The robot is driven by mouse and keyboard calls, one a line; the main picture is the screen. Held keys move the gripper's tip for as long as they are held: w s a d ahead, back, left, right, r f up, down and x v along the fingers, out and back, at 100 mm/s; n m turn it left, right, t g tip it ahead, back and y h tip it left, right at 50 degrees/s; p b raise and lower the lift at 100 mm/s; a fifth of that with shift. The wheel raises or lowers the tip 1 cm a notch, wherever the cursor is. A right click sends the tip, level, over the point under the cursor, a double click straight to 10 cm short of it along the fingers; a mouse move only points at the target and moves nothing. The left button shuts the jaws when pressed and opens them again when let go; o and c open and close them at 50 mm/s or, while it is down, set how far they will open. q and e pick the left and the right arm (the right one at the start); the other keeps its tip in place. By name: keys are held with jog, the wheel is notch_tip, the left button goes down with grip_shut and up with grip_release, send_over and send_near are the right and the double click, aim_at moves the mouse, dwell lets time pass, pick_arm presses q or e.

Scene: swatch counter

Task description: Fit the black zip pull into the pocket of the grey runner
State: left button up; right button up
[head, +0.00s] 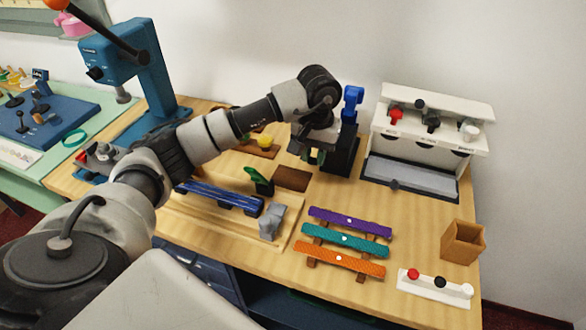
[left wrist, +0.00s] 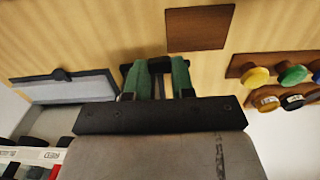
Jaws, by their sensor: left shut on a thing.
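My left gripper (head: 315,156) is over the back middle of the counter, beside a black stand with a blue top (head: 353,98). In the left wrist view its green fingers (left wrist: 160,78) are close together on a dark thing, mostly hidden; I cannot tell whether it is the black zip pull. A grey piece (head: 271,223), which looks like the runner, stands at the right end of a blue strip (head: 215,195) on a wooden board. Its pocket is not clear. My right gripper is not in view.
A white dispenser (head: 430,144) with red, black and white knobs stands at the back right. Purple, teal and orange strips (head: 345,240) lie at the front. A wooden cup (head: 462,243) and a white button bar (head: 433,286) are at the right. A brown pad (head: 291,179) lies in the middle.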

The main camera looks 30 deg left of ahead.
pick_arm(q)
send_over(292, 176)
jog(key=f, duration=0.2)
jog(key=shift+d+f+p, duration=0.3)
jog(key=shift+f+p, duration=0.1)
jog(key=shift+a+f, duration=0.35)
jog(key=shift+a, duration=0.05)
notch_tip(292, 176, down, 4)
jog(key=shift+r+p, duration=0.1)
jog(key=shift+p, duration=0.5)
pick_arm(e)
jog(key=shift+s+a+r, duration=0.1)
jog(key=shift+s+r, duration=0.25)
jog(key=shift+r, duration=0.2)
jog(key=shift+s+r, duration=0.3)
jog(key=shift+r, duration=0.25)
pick_arm(q)
jog(key=shift+f+b, duration=0.25)
jog(key=shift+b, duration=0.05)
jog(key=o, duration=0.9)
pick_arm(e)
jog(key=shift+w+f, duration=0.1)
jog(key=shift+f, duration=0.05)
pick_arm(q)
jog(key=shift+r, duration=0.15)
